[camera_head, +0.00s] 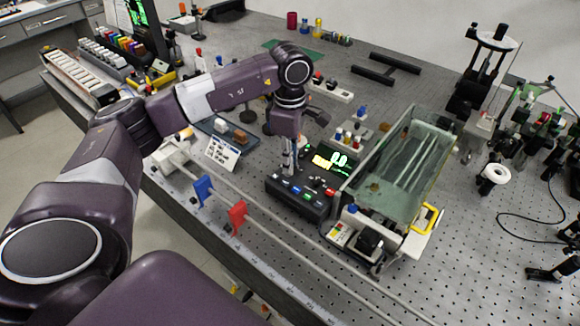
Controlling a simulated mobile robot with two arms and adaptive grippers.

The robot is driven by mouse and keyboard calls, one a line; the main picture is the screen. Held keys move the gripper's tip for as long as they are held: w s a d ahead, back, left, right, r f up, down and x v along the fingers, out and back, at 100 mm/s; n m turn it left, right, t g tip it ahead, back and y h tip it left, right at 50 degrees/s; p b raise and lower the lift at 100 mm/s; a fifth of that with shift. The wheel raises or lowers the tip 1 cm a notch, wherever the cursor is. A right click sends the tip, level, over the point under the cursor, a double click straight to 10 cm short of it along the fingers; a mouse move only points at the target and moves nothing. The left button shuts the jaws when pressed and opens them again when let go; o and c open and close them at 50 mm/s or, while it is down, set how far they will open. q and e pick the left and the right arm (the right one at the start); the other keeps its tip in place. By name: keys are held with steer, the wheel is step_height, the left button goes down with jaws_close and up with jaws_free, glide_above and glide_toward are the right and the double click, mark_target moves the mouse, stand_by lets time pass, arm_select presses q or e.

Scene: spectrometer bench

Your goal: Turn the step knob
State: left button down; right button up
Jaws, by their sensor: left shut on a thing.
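A black control box (298,204) stands on the bench with a row of coloured buttons along its front and a lit green display (329,161) at its back. My left gripper (288,172) points straight down at the left part of the box's top. Its fingers are shut on the step knob, which they and the gripper body hide almost wholly. I cannot tell which way the knob points. My right gripper is not in view.
A glass-walled tank (402,165) with a yellow handle stands close on the right of the box. A blue clip (203,190) and a red clip (237,217) sit on a rail in front. A white keypad (221,152) lies to the left.

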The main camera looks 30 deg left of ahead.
arm_select(q)
steer(key=shift+w+m+b, duration=0.1)
steer(key=shift+m+b, duration=0.6)
steer(key=shift+m, duration=0.5)
steer(key=shift+r, duration=0.1)
steer(key=c, duration=1.9)
jaws_free()
step_height(320, 180, up, 12)
